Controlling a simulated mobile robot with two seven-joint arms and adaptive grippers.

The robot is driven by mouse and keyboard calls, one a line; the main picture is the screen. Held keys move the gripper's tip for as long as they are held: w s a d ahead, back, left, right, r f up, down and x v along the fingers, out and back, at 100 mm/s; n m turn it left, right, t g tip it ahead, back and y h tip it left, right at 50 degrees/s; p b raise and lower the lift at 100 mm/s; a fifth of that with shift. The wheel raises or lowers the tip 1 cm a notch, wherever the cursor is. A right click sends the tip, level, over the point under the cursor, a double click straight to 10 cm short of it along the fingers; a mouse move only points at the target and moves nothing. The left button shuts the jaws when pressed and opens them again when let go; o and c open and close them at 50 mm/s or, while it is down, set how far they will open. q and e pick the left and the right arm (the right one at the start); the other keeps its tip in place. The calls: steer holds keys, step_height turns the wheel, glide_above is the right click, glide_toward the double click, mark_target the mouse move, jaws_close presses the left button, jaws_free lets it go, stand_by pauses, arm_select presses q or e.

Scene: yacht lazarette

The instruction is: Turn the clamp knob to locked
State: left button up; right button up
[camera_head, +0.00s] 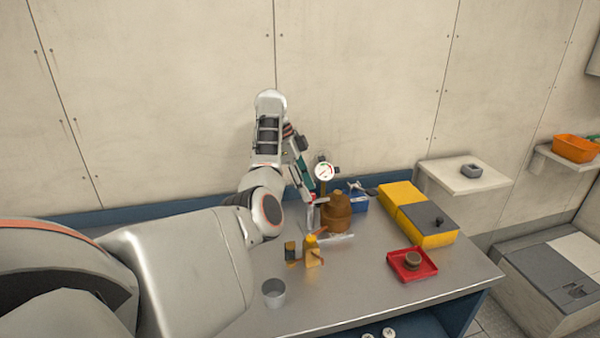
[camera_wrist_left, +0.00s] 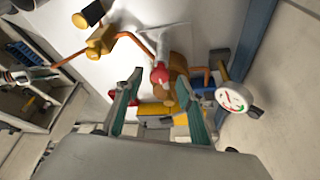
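My left gripper (camera_head: 307,194) reaches over the back of the metal workbench (camera_head: 230,290), beside a brown rounded body (camera_head: 337,217) with a dial gauge (camera_head: 327,172). In the left wrist view its two fingers (camera_wrist_left: 158,100) are apart, with nothing held between them. A red knob (camera_wrist_left: 160,76) on a pale stem shows just beyond the fingertips, close to the brown body; contact cannot be told. A yellow-orange fitting (camera_head: 312,252) with a dark knob (camera_head: 290,250) stands nearer the front; it also shows in the left wrist view (camera_wrist_left: 100,40). No lock marking is readable. My right gripper is not in view.
A yellow and grey box (camera_head: 430,224), a blue box (camera_head: 358,202) and a red tray (camera_head: 397,264) with a brown round piece stand to the right. A grey cup (camera_head: 274,292) stands near the front. The wall is close behind the bench.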

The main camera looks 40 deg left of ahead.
arm_select(q)
steer(key=v, duration=1)
steer(key=shift+r, duration=0.4)
steer(key=shift+s, duration=0.1)
